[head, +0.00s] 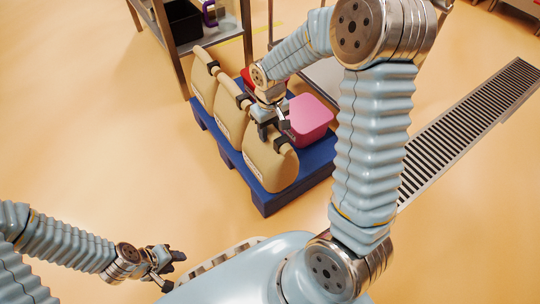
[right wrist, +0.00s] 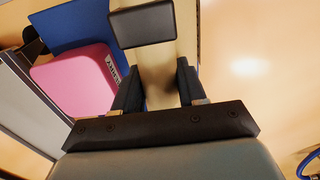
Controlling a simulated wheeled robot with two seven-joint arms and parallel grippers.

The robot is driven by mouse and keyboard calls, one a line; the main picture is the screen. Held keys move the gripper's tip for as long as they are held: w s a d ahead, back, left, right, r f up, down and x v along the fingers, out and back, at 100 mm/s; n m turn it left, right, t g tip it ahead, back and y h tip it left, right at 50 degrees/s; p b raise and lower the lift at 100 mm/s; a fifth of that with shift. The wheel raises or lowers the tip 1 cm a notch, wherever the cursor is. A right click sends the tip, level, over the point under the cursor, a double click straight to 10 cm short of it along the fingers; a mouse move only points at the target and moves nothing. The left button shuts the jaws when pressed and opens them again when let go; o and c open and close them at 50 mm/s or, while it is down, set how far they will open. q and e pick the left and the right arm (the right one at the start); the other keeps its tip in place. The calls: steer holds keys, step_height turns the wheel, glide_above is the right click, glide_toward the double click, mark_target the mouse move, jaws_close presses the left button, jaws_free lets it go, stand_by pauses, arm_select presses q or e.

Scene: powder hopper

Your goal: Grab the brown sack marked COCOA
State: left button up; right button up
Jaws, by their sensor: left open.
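Three brown sacks with black pieces at their tops stand in a row on a blue pallet (head: 264,204): a far one (head: 203,82), a middle one (head: 230,118) and a near one (head: 272,170). Their pale side labels are too small to read, so I cannot tell which says COCOA. My right gripper (head: 274,127) is at the top of the near sack. In the right wrist view its fingers (right wrist: 160,85) stand apart, with tan sack surface (right wrist: 158,60) and a black block (right wrist: 143,25) beyond them. My left gripper (head: 170,270) is open and empty, low at the left.
A pink tub (head: 308,118) stands on the pallet right of the near sack; its label is partly readable in the right wrist view. A red thing (head: 247,77) is behind it. A metal shelf (head: 178,40) stands behind. A floor grate (head: 470,125) runs at right. The left floor is clear.

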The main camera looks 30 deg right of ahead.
jaws_close()
stand_by(0.8)
steer(key=shift+w+r, duration=0.1)
steer(key=shift+r, duration=0.05)
